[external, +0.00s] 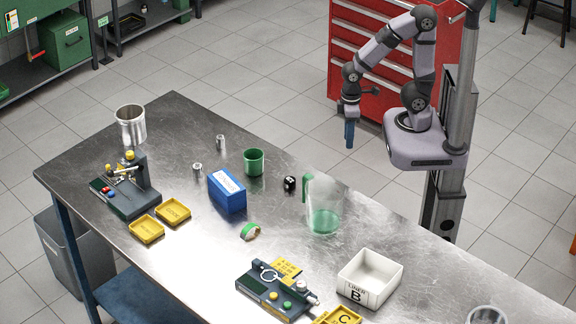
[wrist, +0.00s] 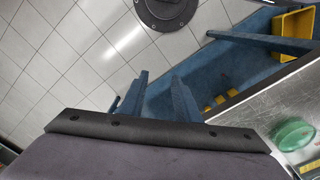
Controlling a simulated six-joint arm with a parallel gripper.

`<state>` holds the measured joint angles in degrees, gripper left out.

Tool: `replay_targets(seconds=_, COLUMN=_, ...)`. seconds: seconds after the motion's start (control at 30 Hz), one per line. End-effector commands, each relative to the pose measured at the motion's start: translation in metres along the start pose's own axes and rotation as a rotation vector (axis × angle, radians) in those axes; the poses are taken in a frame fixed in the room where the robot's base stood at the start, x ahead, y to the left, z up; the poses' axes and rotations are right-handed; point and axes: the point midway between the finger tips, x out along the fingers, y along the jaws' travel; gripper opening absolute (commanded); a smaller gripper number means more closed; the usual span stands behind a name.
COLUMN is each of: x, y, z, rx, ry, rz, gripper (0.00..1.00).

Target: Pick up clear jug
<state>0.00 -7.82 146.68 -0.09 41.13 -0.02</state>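The clear jug (external: 326,199) stands upright on the metal table, with a green handle on its left and green in its bottom. My gripper (external: 349,146) hangs pointing down beyond the table's far edge, above and to the right of the jug, apart from it. In the wrist view my gripper (wrist: 160,77) has its two blue fingers spread with a gap between them and nothing held. A round green translucent thing (wrist: 293,133) shows at the right of the wrist view, probably the jug; I cannot tell for sure.
A green cup (external: 254,162), a blue box (external: 227,191) and a small black block (external: 289,183) stand left of the jug. A white bin (external: 370,278) marked B and a dark fixture (external: 272,290) stand nearer the front. A red drawer cabinet (external: 376,60) stands behind my arm.

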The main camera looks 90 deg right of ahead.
Motion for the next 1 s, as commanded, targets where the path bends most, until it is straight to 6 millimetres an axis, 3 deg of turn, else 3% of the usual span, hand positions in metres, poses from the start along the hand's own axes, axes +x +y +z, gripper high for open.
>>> replay_targets(seconds=0.17, x=0.0, y=-0.003, z=-0.003, rx=-0.015, ry=0.009, rz=0.0, gripper=0.3)
replay_targets(seconds=0.37, x=0.002, y=-0.023, z=-0.031, rx=-0.128, ry=0.096, rz=-0.002, gripper=0.3)
replay_targets(seconds=0.63, x=0.006, y=-0.097, z=-0.088, rx=-0.421, ry=0.337, rz=-0.031, gripper=0.3)
replay_targets(seconds=0.93, x=0.006, y=-0.183, z=-0.114, rx=-0.613, ry=0.594, rz=-0.107, gripper=0.3)
replay_targets(seconds=1.0, x=0.01, y=-0.198, z=-0.119, rx=-0.59, ry=0.654, rz=-0.132, gripper=0.3)
